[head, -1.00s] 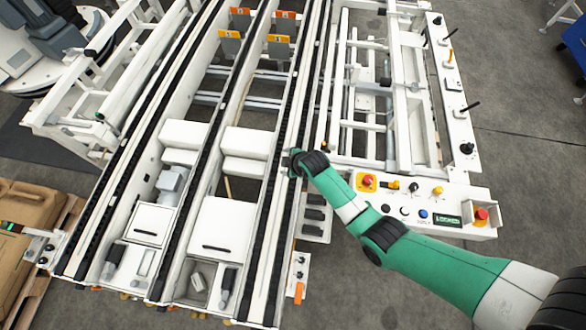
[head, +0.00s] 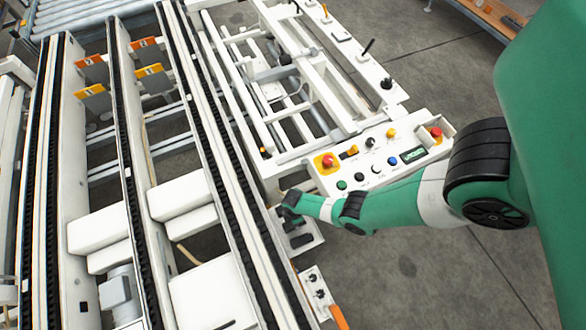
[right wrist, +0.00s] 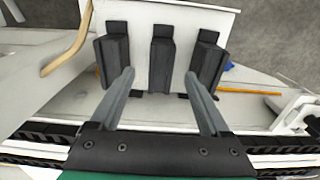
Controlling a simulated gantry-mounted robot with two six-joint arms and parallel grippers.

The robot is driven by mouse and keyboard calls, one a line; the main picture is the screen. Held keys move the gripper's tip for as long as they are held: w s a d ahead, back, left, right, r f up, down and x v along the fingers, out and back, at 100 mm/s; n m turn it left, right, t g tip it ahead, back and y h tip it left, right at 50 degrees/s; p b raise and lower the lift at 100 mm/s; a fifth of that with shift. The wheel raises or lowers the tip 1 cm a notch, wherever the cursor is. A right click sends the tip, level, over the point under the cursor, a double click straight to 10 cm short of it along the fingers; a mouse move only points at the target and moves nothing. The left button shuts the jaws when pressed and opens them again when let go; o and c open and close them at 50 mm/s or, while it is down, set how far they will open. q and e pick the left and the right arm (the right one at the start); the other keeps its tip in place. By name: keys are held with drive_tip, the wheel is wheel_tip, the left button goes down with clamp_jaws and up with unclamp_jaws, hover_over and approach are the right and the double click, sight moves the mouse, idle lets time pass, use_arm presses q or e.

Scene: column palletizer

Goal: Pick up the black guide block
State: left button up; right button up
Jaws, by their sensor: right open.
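Three similar black guide blocks stand side by side on a white shelf in the right wrist view: a left one (right wrist: 115,62), a middle one (right wrist: 161,62) and a right one (right wrist: 206,62). My right gripper (right wrist: 159,75) is open and empty. Its fingertips point toward the row, one on each side of the middle block, with gaps to it; I cannot tell how far above they are. In the head view my right gripper (head: 287,208) is over the shelf and partly hides the blocks; one black block (head: 301,241) shows below it. My left gripper is not in view.
The white conveyor frame with black chain rails (head: 215,150) runs along the shelf's left side. A control panel (head: 380,160) with a red button and several coloured knobs stands just above and right of the shelf. Open floor (head: 420,270) lies to the lower right.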

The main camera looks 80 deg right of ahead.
drive_tip(key=f+b, duration=0.1)
drive_tip(key=f, duration=0.1)
drive_tip(key=f+b, duration=0.4)
drive_tip(key=shift+w+a+f, duration=0.1)
drive_tip(key=shift+a+f, duration=0.15)
drive_tip(key=shift+f, duration=0.05)
drive_tip(key=shift+r, duration=0.2)
clamp_jaws()
